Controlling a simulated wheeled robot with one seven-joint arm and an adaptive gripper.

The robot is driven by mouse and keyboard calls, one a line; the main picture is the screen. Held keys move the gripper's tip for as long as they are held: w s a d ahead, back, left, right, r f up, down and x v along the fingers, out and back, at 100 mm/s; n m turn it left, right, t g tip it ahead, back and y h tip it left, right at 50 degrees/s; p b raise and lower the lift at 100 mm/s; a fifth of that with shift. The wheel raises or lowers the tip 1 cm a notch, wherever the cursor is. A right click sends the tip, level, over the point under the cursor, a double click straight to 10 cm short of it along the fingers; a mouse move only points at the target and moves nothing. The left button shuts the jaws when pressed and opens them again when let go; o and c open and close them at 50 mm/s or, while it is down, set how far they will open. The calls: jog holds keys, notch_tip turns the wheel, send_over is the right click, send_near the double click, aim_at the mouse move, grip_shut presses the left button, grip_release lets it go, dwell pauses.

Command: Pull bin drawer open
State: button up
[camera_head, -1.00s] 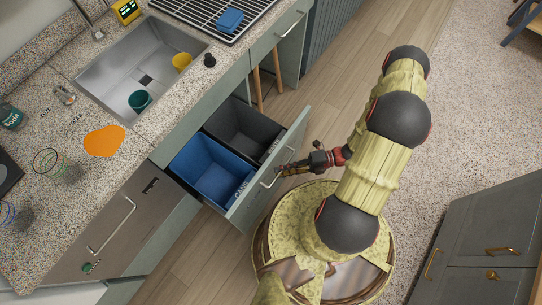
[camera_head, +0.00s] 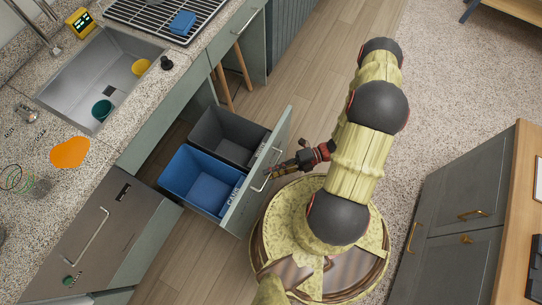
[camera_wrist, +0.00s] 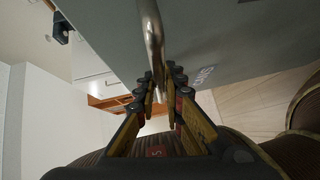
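The bin drawer (camera_head: 256,178) stands well out from the counter, with a grey-green front panel that also shows in the wrist view (camera_wrist: 235,35). It holds a blue bin (camera_head: 193,164) and a dark grey bin (camera_head: 228,124). A metal bar handle (camera_head: 271,165) is on the outer face of the front. My gripper (camera_head: 277,171) is at this handle. In the wrist view the handle (camera_wrist: 152,35) runs down between the fingertips of my gripper (camera_wrist: 162,84), which are close together around it. The handle's lower end is partly hidden by the fingers.
A dishwasher-like panel (camera_head: 92,240) is left of the drawer. Dark cabinets (camera_head: 455,230) stand at the right. Wooden floor (camera_head: 300,75) is clear beyond the drawer; carpet (camera_head: 450,90) lies to the right.

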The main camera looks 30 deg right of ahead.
jog(key=o, duration=0.4)
jog(key=shift+d, duration=0.1)
jog(key=v, duration=1.1)
jog(key=shift+d, duration=0.4)
jog(key=shift+s, duration=0.1)
